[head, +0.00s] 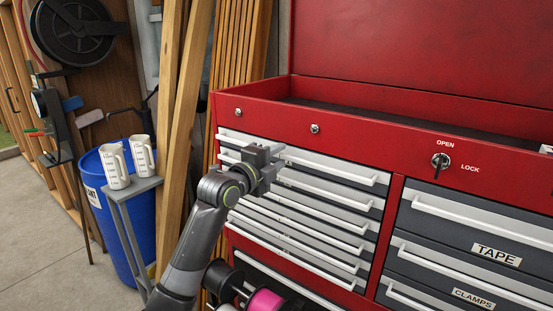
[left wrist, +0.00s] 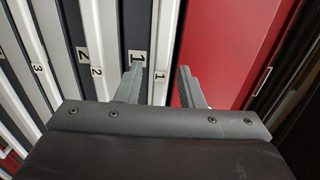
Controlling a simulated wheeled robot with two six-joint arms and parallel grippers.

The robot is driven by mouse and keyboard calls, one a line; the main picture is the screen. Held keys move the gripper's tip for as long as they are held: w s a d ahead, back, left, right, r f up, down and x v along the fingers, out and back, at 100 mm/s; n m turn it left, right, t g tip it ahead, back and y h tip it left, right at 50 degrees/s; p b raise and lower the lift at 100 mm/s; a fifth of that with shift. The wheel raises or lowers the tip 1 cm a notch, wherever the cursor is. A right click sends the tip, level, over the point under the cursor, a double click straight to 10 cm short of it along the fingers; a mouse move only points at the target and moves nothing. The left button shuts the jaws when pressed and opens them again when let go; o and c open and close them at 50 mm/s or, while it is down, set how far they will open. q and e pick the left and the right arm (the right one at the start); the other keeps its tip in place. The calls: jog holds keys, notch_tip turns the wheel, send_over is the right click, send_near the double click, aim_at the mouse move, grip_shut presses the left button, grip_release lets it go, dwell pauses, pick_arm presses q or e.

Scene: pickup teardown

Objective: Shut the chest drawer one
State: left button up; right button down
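The red tool chest (head: 420,130) has a left column of shallow drawers with long white handles. Its top drawer, drawer one (head: 335,168), crosses the column just under the red upper rim. In the left wrist view the dark front of drawer one (left wrist: 137,25) carries a "1" label, with a second "1" on the pale strip beside it. My left gripper (head: 270,158) is at the left part of this front. In the wrist view the left gripper (left wrist: 158,80) has its fingers apart with nothing gripped. I cannot tell whether it touches. How far drawer one stands out is unclear. My right gripper is not shown.
Drawers labelled TAPE (head: 497,255) and CLAMPS (head: 473,298) are at the right. A lock knob (head: 440,161) sits above them. Wooden planks (head: 180,110), a blue bin (head: 120,215) and a small stand with two white jugs (head: 115,168) are left of the chest. Spools lie below my arm.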

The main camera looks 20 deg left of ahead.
pick_arm(q)
jog(key=shift+s, duration=0.1)
jog(key=b+v, duration=0.4)
jog(key=v, duration=1.3)
jog(key=shift+a, duration=0.1)
